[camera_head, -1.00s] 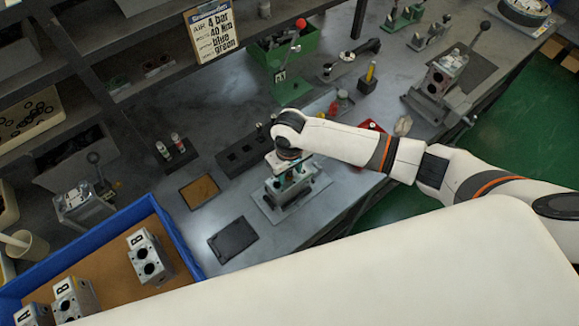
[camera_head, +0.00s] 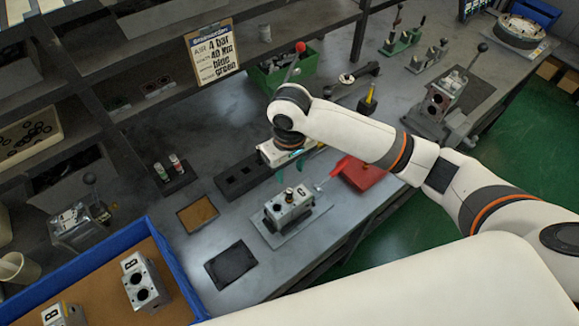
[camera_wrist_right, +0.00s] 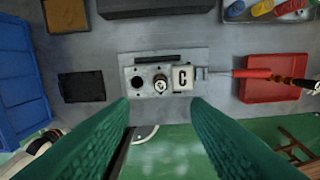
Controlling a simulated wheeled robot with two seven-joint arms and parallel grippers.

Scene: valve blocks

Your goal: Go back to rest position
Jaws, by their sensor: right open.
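My right gripper (camera_head: 292,160) hangs above the bench in the head view, just behind and above a metal valve block (camera_head: 289,208) on a grey plate. Its green fingers (camera_wrist_right: 165,130) are spread wide and empty in the right wrist view. The block shows there from above, marked C (camera_wrist_right: 182,77), apart from the fingers. A tool with a red handle (camera_wrist_right: 250,73) reaches from the block's right side towards a red tray (camera_wrist_right: 275,92). My left gripper is not in view.
A blue crate (camera_head: 165,237) with several valve blocks stands at lower left. A dark pad (camera_head: 231,265) and a brown tray (camera_head: 197,213) lie left of the block. A green bin (camera_head: 285,72), a task card (camera_head: 212,52) and several fixtures stand farther back. Shelves line the left.

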